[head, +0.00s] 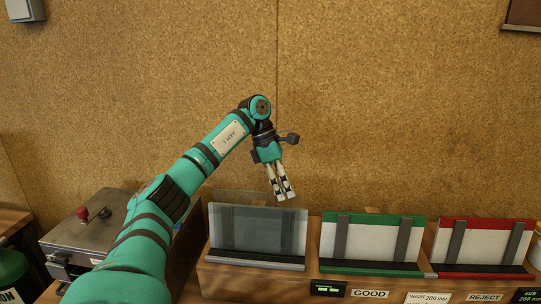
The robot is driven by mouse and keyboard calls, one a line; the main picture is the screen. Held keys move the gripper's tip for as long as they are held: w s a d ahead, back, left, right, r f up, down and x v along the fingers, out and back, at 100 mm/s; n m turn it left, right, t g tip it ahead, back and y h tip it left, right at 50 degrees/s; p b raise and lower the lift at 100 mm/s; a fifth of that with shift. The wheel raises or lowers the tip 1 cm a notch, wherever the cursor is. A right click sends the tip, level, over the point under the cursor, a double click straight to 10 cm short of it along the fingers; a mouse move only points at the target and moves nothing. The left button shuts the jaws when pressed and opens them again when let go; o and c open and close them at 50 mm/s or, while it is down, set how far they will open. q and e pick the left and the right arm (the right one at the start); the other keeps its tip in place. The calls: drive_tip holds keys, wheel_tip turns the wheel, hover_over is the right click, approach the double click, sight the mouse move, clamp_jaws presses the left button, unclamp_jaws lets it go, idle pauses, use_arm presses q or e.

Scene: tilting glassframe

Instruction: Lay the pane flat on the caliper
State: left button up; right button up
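A clear glass pane (258,228) leans almost upright in the left rack (250,263), with two dark uprights visible through it. My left gripper (285,197) points down by the upper right part of the pane. Its two pale fingers are close together with a narrow gap; whether the pane is between them or behind them, I cannot tell. My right gripper is out of view. Nothing in view is clearly a caliper; a grey metal box (85,232) with a red knob stands at the left, partly hidden by my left arm.
To the right of the pane stand a green-edged rack (372,219) labelled GOOD and a red-edged rack (489,224) labelled REJECT. Small displays and labels line the wooden front. A cork wall (400,100) rises behind.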

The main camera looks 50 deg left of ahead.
use_arm(q)
drive_tip(key=p+v, duration=0.4)
drive_tip(key=v, duration=0.9)
drive_tip(key=shift+r, duration=0.4)
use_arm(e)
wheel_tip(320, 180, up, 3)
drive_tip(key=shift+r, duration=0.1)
use_arm(q)
drive_tip(key=shift+f, duration=0.15)
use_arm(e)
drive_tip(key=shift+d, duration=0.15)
